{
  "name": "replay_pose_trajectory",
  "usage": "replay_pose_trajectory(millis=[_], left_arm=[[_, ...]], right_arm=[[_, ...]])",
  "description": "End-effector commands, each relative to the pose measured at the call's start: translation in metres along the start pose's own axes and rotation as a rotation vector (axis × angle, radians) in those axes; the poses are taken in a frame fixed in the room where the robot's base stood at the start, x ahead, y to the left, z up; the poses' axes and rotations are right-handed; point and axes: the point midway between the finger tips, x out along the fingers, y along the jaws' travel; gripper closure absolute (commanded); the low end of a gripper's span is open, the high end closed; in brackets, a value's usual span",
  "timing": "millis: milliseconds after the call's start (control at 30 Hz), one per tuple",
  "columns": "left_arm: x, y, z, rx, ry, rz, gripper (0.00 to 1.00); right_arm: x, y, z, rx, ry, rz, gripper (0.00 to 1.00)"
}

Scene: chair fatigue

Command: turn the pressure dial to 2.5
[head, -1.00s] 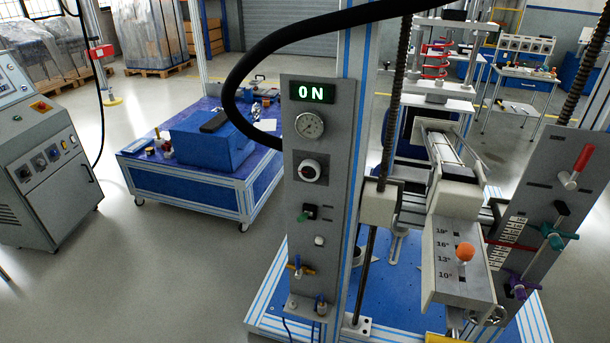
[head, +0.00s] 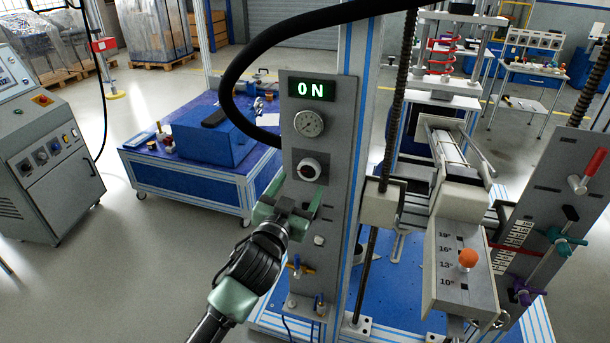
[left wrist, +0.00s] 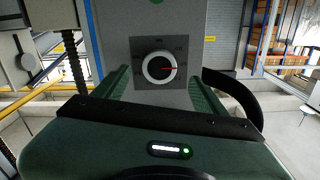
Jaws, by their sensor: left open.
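The pressure dial (head: 309,169) is a round white-rimmed knob on a dark square plate on the grey panel (head: 298,247). In the left wrist view the dial (left wrist: 159,67) shows a dark face and a red pointer toward the picture's right; its scale is too small to read. A pressure gauge (head: 309,123) sits above it in the head view; its reading is not legible. My left gripper (head: 297,192) is open and empty, just below and in front of the dial. In the wrist view its green fingers flank the dial, apart from it. My right gripper is out of view.
A lit "ON" display (head: 311,89) tops the panel. A thick black hose (head: 232,75) loops beside it. Below the dial are a white button (head: 319,240) and a small valve (head: 298,268). A unit with an orange knob (head: 468,258) stands to the right.

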Motion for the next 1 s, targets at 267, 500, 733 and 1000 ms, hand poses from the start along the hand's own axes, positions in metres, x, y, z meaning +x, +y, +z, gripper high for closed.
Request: replay_pose_trajectory(millis=[267, 500, 733, 1000], left_arm=[[0.039, 0.0, -0.001, 0.0, 0.0, 0.0, 0.28], [0.05, 0.0, 0.0, 0.0, 0.0, 0.0, 0.28], [0.05, 0.0, 0.001, 0.0, -0.001, 0.0, 0.34], [0.049, 0.0, 0.001, 0.0, -0.001, 0.0, 0.91]], right_arm=[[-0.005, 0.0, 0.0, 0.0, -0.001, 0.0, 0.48], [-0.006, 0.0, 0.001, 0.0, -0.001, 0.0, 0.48], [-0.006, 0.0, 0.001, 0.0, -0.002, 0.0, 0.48], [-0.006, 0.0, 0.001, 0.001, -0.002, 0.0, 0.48]])
